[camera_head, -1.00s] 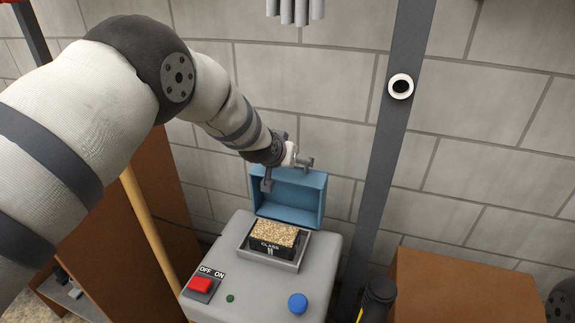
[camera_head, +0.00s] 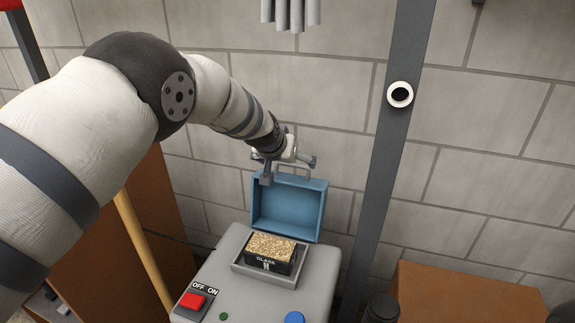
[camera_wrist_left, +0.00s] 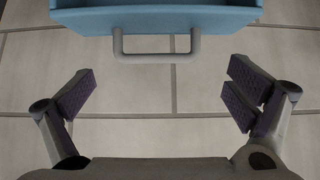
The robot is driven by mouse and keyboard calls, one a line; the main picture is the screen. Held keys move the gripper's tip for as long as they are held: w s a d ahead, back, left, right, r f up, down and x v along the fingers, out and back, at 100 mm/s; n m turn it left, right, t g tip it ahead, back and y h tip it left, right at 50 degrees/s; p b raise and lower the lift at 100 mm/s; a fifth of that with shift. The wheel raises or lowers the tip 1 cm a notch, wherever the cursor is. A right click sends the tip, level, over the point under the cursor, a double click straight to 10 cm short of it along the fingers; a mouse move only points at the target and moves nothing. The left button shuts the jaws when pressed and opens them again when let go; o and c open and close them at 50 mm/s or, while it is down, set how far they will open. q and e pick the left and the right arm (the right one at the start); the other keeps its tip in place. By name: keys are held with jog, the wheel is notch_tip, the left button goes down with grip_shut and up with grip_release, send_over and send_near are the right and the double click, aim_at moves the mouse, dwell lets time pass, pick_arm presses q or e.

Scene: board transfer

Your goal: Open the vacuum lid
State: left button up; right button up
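The vacuum lid (camera_head: 290,208) is blue and stands raised at the back of the grey vacuum machine (camera_head: 225,262). Its grey handle (camera_head: 297,168) is at the lid's top edge. The lid's edge (camera_wrist_left: 160,20) and its handle (camera_wrist_left: 158,55) also show in the left wrist view. My left gripper (camera_head: 290,170) is by the handle in the head view. In the left wrist view my left gripper (camera_wrist_left: 165,92) has its fingers spread wide with nothing between them, and the handle lies ahead of them, apart. My right gripper is not in view.
A black box with a speckled top (camera_head: 272,250) sits in the machine's open recess. A red switch (camera_head: 193,301) and a blue knob (camera_head: 294,318) are on the machine's front. A dark post (camera_head: 385,150) rises on the right, beside a brown box (camera_head: 460,295).

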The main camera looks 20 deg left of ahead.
pick_arm(q)
jog(key=shift+s+d+f, duration=0.1)
jog(key=shift+f, duration=0.25)
jog(key=v, duration=1.2)
jog(key=shift+r, duration=0.1)
